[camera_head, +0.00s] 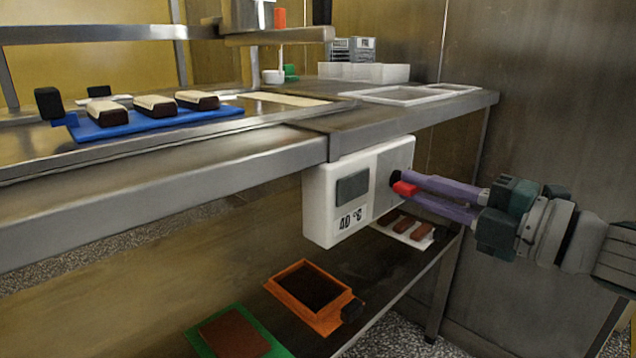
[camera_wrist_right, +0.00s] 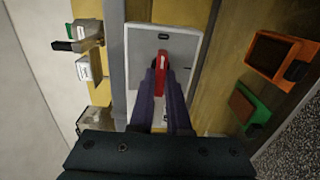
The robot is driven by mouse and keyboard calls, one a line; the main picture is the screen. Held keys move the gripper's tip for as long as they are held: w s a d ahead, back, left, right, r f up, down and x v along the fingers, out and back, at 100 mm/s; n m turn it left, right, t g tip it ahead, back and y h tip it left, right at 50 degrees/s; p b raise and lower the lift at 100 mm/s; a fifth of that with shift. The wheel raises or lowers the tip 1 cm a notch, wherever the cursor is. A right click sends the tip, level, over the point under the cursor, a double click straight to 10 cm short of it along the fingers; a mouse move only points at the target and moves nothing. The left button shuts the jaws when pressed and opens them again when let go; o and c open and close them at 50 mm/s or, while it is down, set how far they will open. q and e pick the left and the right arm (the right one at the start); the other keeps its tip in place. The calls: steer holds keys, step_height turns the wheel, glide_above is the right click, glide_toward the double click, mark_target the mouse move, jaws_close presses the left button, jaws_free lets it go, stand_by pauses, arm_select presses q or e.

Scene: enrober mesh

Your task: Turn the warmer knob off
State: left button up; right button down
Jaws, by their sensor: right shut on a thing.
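The warmer control box (camera_head: 324,208) is white, with a dark display and a "40 °C" label on its front. It hangs under the table edge. In the right wrist view the red knob (camera_wrist_right: 162,62) lies between the fingertips, in front of the box face (camera_wrist_right: 185,45). The fingers hide part of the knob. My left gripper is not in view.
The steel table (camera_head: 230,165) overhangs the box. A blue board (camera_head: 160,122) with cream-topped dark bars lies on it. On the lower shelf are an orange tray (camera_head: 338,318), a green tray (camera_head: 205,348) and a white tray (camera_head: 388,228) with brown bars. A wall stands at right.

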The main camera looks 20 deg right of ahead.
steer(key=c, duration=0.9)
jaws_free()
steer(key=shift+s, duration=0.1)
steer(key=shift+s+d, duration=0.15)
steer(key=shift+s, duration=0.1)
steer(key=p+v, duration=0.2)
steer(key=v, duration=0.7)
steer(key=shift+s, duration=0.1)
